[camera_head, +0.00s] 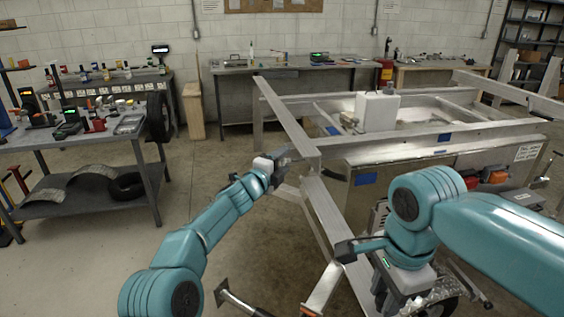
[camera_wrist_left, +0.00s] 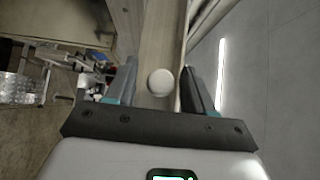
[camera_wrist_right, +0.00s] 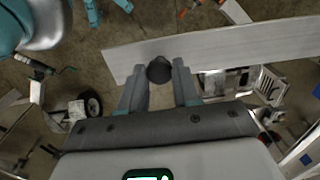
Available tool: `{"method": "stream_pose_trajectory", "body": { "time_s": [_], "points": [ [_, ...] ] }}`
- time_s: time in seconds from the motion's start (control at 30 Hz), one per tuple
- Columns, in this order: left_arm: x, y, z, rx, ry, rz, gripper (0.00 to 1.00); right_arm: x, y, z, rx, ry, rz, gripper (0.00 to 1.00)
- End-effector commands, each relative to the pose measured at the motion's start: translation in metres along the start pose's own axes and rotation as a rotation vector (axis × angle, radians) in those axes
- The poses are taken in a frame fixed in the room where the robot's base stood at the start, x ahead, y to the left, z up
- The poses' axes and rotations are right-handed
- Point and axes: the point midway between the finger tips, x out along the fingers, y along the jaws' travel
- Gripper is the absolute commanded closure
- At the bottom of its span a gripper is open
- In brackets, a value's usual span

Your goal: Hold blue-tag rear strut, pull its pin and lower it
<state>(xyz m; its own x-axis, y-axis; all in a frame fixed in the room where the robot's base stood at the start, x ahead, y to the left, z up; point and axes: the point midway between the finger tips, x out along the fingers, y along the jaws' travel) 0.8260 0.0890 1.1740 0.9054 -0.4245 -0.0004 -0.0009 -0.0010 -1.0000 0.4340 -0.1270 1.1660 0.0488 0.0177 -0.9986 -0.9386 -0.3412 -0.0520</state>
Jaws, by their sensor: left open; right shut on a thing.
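An aluminium bar (camera_head: 323,208), which may be the strut, slopes down from the frame in the head view. A blue tag (camera_head: 367,179) shows on the panel beside it. My right gripper (camera_head: 383,293) is at its lower part. In the right wrist view, its fingers are shut on a dark round knob (camera_wrist_right: 159,70) in front of a pale flat bar (camera_wrist_right: 225,46). My left gripper (camera_head: 281,168) is by the frame corner. In the left wrist view, its open fingers stand either side of a pale round knob (camera_wrist_left: 160,82), with gaps. I cannot tell which knob is the pin.
The trailer frame (camera_head: 285,118) fills the right middle, with a white box (camera_head: 377,111) on it. A grey workbench (camera_head: 75,146) with tools stands at the left. Another bench (camera_head: 290,66) is against the back wall. Floor between left bench and trailer is clear.

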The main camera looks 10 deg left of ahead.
Motion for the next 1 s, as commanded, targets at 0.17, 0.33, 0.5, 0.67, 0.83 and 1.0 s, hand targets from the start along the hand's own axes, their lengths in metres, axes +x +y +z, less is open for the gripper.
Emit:
{"method": "stream_pose_trajectory", "body": {
  "time_s": [0.17,0.33,0.5,0.67,0.83,1.0],
  "points": [
    [0.001,-0.001,0.0,0.0,-0.002,-0.001,0.47,0.0,0.0,-0.001,0.001,0.001,-0.001,1.0],
    [0.001,-0.001,0.0,0.001,-0.002,0.0,0.54,-0.001,0.0,-0.001,0.001,0.001,-0.001,1.0],
    [0.001,0.0,0.0,0.001,-0.002,0.0,1.0,-0.001,0.0,-0.001,0.001,0.001,-0.001,1.0],
    [-0.002,-0.001,0.004,0.001,-0.002,0.0,1.0,-0.001,0.0,-0.001,0.001,0.001,-0.001,1.0],
    [-0.018,-0.001,0.021,0.0,-0.002,0.001,1.0,-0.001,0.0,-0.001,0.001,0.001,-0.001,1.0],
    [-0.023,0.0,0.025,0.0,-0.003,0.001,1.0,-0.001,0.0,-0.001,0.001,0.002,-0.002,1.0]
  ]
}}
